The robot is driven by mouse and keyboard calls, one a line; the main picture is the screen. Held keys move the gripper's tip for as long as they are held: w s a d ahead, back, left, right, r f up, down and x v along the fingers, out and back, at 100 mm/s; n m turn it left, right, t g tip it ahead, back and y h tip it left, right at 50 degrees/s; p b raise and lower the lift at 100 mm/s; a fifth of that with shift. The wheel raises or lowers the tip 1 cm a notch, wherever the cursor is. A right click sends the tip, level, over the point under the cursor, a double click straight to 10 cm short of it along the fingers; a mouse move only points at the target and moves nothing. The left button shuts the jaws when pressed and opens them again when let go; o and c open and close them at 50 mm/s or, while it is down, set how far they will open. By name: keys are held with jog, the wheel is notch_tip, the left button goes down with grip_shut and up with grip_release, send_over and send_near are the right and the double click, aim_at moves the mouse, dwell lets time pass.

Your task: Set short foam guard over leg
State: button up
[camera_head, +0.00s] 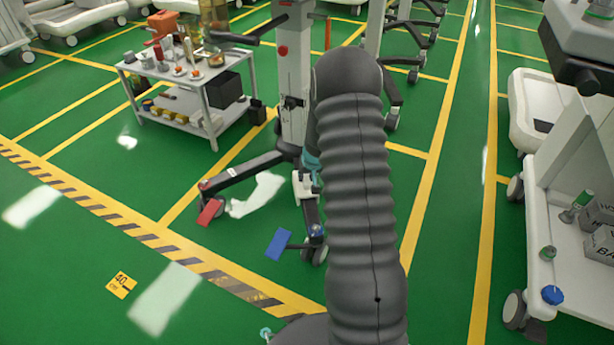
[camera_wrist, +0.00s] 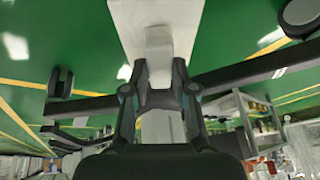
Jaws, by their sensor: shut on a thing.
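A pale, blocky foam guard (camera_wrist: 158,45) fills the top middle of the wrist view. My gripper (camera_wrist: 160,78) is shut on its narrow raised part. In the head view the guard (camera_head: 303,189) shows small and pale, at the front leg (camera_head: 312,214) of the wheeled stand (camera_head: 294,75). My gripper (camera_head: 310,172) is there too, mostly hidden behind my dark arm. The guard lines up with that leg from above. I cannot tell whether it touches the leg or wraps it. Other dark legs reach left and right in the wrist view.
A white trolley (camera_head: 190,90) with supplies stands behind left. Another white cart (camera_head: 565,230) stands at right. Green floor is open at front left.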

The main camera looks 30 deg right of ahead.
jog(key=o, duration=1)
jog(key=v, duration=1.2)
